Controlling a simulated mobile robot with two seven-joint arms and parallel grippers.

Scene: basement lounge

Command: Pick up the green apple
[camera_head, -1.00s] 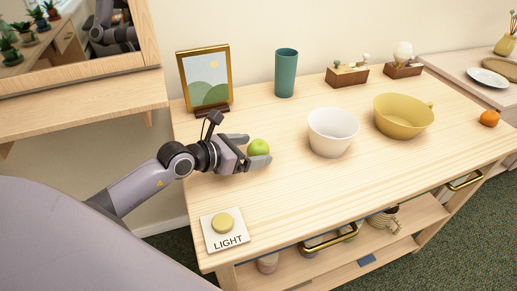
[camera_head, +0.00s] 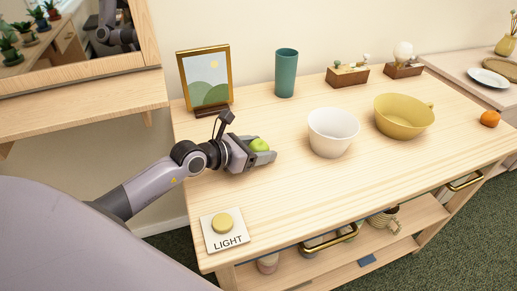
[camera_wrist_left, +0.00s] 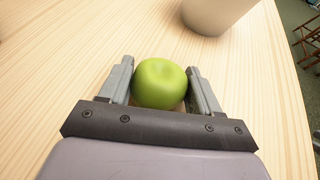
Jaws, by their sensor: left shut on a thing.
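The green apple (camera_head: 260,145) is on the left part of the wooden table, left of the white bowl. My left gripper (camera_head: 262,150) is shut on it. In the left wrist view the apple (camera_wrist_left: 160,83) sits between the two grey fingers of the gripper (camera_wrist_left: 161,85), with one finger on each side. The apple's underside is hidden, so I cannot tell whether it still touches the table. My right gripper is not in view.
A white bowl (camera_head: 333,132) and a yellow bowl (camera_head: 403,116) stand to the right. A picture frame (camera_head: 205,80) and a teal cup (camera_head: 286,73) stand behind. A LIGHT button (camera_head: 224,230) is at the front left; an orange (camera_head: 489,118) lies far right. The table's front middle is clear.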

